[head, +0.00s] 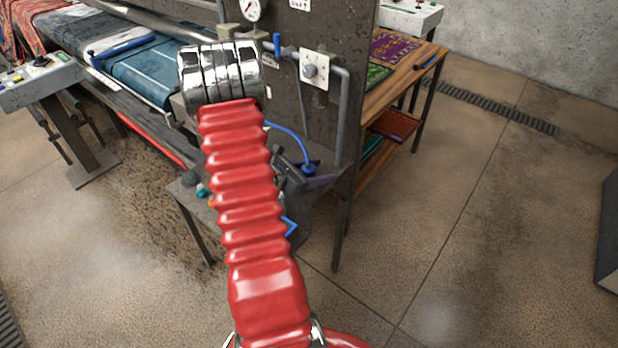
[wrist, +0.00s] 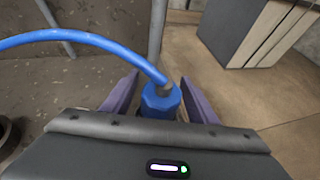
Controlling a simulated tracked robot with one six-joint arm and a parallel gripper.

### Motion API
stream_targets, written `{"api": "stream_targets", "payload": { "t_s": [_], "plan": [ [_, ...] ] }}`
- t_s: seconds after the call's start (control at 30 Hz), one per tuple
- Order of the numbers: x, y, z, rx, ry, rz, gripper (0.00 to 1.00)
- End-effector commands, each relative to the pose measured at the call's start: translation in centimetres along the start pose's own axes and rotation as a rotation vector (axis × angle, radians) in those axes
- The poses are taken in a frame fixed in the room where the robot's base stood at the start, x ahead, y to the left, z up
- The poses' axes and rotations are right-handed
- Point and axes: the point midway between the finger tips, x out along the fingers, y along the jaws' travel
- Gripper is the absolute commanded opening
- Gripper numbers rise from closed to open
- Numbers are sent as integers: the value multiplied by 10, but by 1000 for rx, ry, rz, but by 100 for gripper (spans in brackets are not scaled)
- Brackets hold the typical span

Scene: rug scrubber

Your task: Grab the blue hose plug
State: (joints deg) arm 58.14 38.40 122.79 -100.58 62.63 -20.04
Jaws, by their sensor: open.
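My gripper (wrist: 159,92) is open, with one purple finger on each side of the plug. I cannot tell whether either finger touches it. The plug's lower part is hidden behind my gripper body. In the head view the plug (head: 309,169) sits at the end of the hanging hose (head: 288,131), by my gripper (head: 312,179). My red arm hides part of that area.
A grey panel (head: 320,25) with a gauge and pipes stands behind the plug. A low table (head: 187,203) with small items is below my arm. A wooden shelf (head: 398,80) with folded rugs is to the right. The floor at right is mostly open.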

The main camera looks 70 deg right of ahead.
Motion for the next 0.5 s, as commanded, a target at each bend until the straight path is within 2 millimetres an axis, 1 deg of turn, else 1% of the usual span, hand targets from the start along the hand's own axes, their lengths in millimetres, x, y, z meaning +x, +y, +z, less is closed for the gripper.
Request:
{"api": "stream_targets", "payload": {
  "t_s": [0.4, 0.5],
  "plan": [
    [-1, 0, 0, 0, 0, 0, 53],
    [-1, 0, 0, 0, 0, 0, 46]
  ]
}}
